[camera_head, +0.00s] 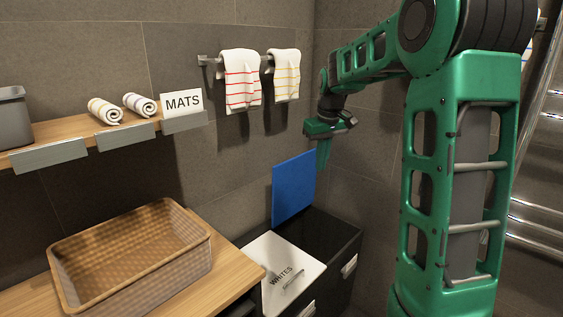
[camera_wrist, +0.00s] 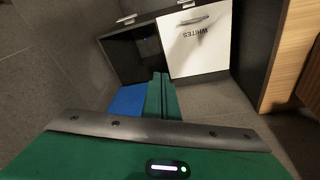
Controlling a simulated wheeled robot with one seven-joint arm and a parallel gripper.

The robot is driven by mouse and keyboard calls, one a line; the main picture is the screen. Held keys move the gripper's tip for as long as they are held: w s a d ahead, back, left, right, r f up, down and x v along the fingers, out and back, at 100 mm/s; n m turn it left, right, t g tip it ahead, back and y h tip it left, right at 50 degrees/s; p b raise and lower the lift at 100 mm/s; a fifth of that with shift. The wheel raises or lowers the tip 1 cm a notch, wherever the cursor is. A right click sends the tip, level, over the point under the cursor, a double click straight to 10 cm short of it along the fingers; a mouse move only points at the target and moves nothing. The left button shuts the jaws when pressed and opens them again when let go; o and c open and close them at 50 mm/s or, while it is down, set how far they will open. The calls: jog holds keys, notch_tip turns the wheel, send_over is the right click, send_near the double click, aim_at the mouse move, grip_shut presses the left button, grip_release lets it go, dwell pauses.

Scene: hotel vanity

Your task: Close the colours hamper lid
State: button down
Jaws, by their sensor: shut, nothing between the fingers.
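The blue hamper lid (camera_head: 293,188) stands upright at the back of the black hamper (camera_head: 335,236). No lettering shows on its visible face. It also shows in the wrist view (camera_wrist: 127,101), partly hidden behind my gripper. The dark opening (camera_wrist: 145,48) of that compartment is uncovered. Beside it, the white lid marked WHITES (camera_head: 283,268) lies flat and closed, also in the wrist view (camera_wrist: 196,42). My gripper (camera_head: 323,155) points down near the blue lid's upper right edge. Its green fingers (camera_wrist: 160,95) are together and empty. I cannot tell whether they touch the lid.
A wicker basket (camera_head: 190,268) sits on the wooden counter (camera_head: 232,262) at left. A shelf (camera_head: 75,134) holds rolled towels and a MATS card (camera_head: 182,103). Striped towels (camera_head: 240,80) hang on the back wall. A chrome rack (camera_head: 540,215) stands at right.

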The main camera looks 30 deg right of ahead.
jog(key=w+d+f+n+t+y, duration=0.1)
jog(key=w, duration=0.8)
jog(key=w+d+f+n+t, duration=0.1)
jog(key=w+n, duration=0.1)
jog(key=w, duration=0.7)
jog(key=n+t+y, duration=0.1)
jog(key=t+y, duration=0.1)
send_over(292, 159)
jog(key=f, duration=0.3)
jog(key=shift+s+f, duration=0.2)
jog(key=shift+f, duration=0.1)
jog(key=shift+w+f, duration=0.15)
jog(key=shift+w, duration=0.05)
jog(key=x, duration=0.9)
jog(key=shift+w+f, duration=0.1)
jog(key=shift+f, duration=0.3)
